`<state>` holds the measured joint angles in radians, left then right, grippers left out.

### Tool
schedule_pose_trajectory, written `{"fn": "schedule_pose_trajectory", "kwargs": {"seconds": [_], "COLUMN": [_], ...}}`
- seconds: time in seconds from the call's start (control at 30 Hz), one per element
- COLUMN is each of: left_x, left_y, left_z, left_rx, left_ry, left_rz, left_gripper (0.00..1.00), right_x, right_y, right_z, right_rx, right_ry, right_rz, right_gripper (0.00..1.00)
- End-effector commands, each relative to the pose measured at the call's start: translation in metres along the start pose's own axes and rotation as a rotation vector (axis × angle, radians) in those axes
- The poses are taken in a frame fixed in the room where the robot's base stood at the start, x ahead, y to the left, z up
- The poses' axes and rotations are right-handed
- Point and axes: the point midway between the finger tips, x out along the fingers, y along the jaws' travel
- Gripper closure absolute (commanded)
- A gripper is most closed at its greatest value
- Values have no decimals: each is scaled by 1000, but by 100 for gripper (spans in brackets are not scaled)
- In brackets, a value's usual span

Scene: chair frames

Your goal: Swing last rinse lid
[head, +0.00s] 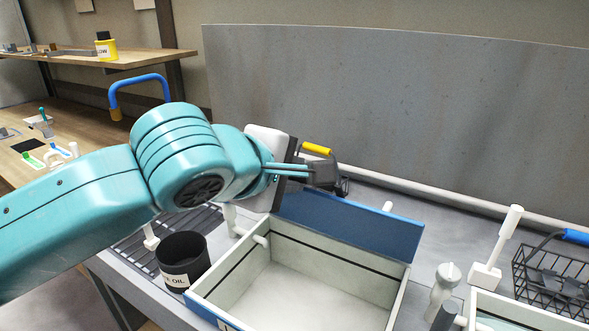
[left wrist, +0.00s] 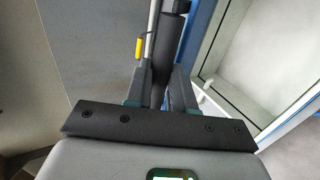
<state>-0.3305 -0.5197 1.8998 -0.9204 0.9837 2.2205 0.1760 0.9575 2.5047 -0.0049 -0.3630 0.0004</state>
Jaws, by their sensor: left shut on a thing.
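The rinse tank (head: 235,285) is a pale box with a blue rim and a dark line around its inside walls. Its blue lid (head: 375,228) stands raised and tilted along the tank's back edge. My left gripper (head: 322,174) is at the lid's upper left corner. In the left wrist view my left gripper (left wrist: 162,78) is shut on a dark round bar (left wrist: 169,45), seemingly the lid's handle, beside a blue edge. The arm and gripper hide part of the lid's left end. My right gripper is not in view.
A black oil pot (head: 183,262) stands left of the tank. To the right are a white-handled fitting (head: 497,248), a second tank (head: 525,312) and a wire basket (head: 550,280). A grey panel (head: 400,115) rises behind, with a pale pipe along its foot.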

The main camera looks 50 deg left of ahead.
Motion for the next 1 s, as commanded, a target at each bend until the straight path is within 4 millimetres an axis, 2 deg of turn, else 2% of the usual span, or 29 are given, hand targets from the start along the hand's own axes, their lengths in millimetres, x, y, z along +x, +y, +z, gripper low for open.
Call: {"fn": "schedule_pose_trajectory", "kwargs": {"seconds": [0.17,0.4,0.8,1.0], "left_x": [0,-7,-22,-25], "left_y": [-4,-29,-68,-76], "left_z": [0,0,0,0], "left_rx": [2,2,3,1], "left_ry": [1,-1,-2,1], "left_rz": [-2,1,1,3], "left_gripper": [100,100,100,100], "right_x": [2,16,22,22], "right_y": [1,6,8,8], "right_z": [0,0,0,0], "right_rx": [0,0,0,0], "right_ry": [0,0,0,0], "right_rz": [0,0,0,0], "right_gripper": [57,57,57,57]}}
